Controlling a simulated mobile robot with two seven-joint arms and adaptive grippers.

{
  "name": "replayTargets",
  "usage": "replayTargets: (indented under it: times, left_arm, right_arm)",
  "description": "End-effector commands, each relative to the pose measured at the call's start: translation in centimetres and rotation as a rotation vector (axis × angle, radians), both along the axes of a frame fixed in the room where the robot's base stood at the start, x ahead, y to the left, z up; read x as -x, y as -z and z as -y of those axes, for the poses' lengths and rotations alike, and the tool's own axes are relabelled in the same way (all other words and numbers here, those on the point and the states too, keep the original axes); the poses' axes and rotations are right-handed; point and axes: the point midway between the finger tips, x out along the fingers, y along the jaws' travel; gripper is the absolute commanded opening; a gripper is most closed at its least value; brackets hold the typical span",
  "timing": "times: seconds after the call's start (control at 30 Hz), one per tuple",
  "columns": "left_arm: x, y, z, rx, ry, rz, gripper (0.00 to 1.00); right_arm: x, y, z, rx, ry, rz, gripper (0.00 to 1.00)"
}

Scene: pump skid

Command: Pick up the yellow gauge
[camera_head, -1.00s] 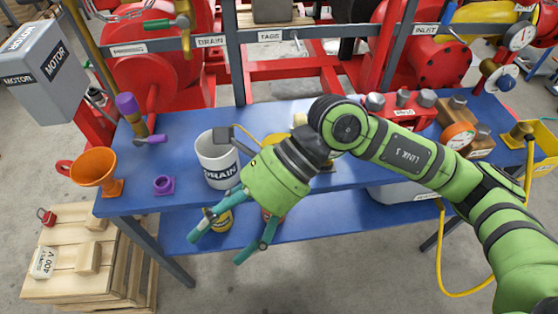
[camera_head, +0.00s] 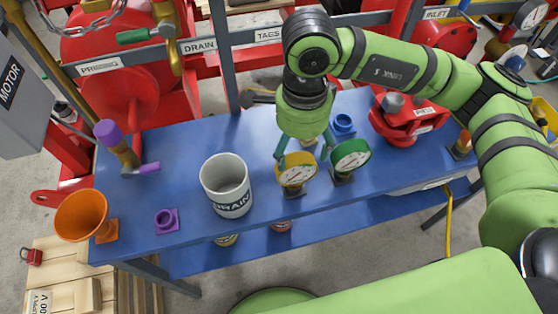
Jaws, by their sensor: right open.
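The yellow gauge (camera_head: 297,173) stands on the blue bench with its white dial facing me. My right gripper (camera_head: 304,150) is open and points down just above and behind it. One finger is by the gauge's upper left edge. The other is in the gap between it and the green gauge (camera_head: 351,160). The fingertips are partly hidden behind the gauges, so I cannot tell whether they touch. My left gripper is out of view.
The white DRAIN mug (camera_head: 227,186) stands left of the yellow gauge. A blue fitting (camera_head: 344,124) is behind the green gauge, and a red flanged part (camera_head: 408,122) is to the right. An orange funnel (camera_head: 82,216) and purple fitting (camera_head: 167,221) are at left.

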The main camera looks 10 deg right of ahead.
Motion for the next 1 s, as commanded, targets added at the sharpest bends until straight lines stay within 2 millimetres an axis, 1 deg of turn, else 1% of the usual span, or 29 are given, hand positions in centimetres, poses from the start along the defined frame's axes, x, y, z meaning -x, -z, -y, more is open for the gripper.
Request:
replayTargets:
  times: [0.17,0.27,0.43,0.5,0.6,0.83,0.87,0.9,0.97,1.0]
  left_arm:
    - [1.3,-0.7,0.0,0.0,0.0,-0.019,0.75]
    - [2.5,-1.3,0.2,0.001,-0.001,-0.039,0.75]
    - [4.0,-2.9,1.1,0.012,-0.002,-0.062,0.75]
    - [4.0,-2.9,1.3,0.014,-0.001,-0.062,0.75]
    - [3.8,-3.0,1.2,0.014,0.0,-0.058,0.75]
    - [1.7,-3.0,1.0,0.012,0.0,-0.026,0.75]
    - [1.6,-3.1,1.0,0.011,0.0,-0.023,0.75]
    - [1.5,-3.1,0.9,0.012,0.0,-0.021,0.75]
    - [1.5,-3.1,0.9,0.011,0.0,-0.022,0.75]
    - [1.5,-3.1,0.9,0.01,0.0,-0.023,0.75]
  right_arm:
    - [0.2,1.4,0.0,0.001,0.0,-0.006,0.76]
    - [0.4,2.3,-0.1,0.001,-0.001,-0.007,0.76]
    - [1.0,4.7,-0.4,0.001,-0.002,-0.008,0.76]
    - [0.8,5.9,-0.4,0.0,0.002,-0.006,0.76]
    - [0.9,6.8,-0.4,0.0,0.0,-0.004,0.76]
    - [0.8,7.1,-0.4,-0.001,0.0,-0.002,0.76]
    - [0.8,7.1,-0.4,-0.001,0.0,-0.002,0.72]
    - [0.8,7.1,-0.4,-0.001,0.0,-0.002,0.56]
    - [0.8,7.1,-0.4,-0.001,0.0,-0.002,0.32]
    - [0.8,7.1,-0.4,-0.001,0.0,-0.002,0.16]
